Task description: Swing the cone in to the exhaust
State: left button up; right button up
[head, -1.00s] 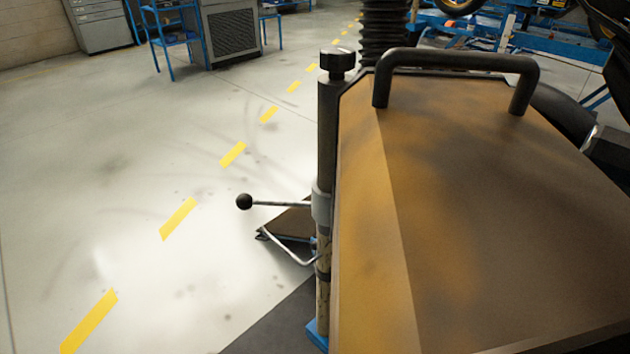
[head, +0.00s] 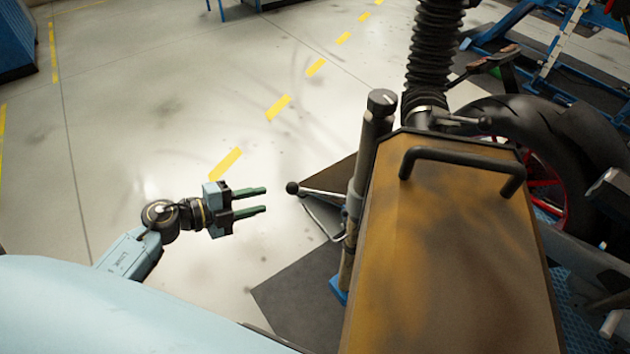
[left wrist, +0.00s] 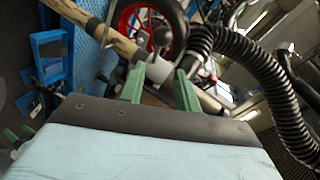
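A lever with a black ball knob (head: 292,188) sticks out leftward from a collar on an upright post (head: 368,150). My left gripper (head: 266,200) is open and empty, its two green fingers pointing at the knob from the left, a short gap apart. In the left wrist view the knob (left wrist: 162,36) shows just beyond and between the open fingertips (left wrist: 160,72). A black corrugated hose (head: 432,50) comes down to a fitting behind the post, beside the motorcycle's tyre (head: 540,125). I cannot make out the cone or the exhaust opening.
A brown, stained box (head: 440,250) with a black handle (head: 462,160) stands close right of the post. A dark mat (head: 300,305) lies at the post's foot. The floor (head: 130,130) to the left is clear. Blue lift frames stand at the back right.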

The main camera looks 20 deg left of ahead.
aim_at(304, 191)
pick_arm(q)
jog(key=b+x, duration=0.1)
jog(key=x, duration=1.2)
jog(key=shift+w+f, duration=0.1)
jog(key=shift+f, duration=0.1)
grip_shut()
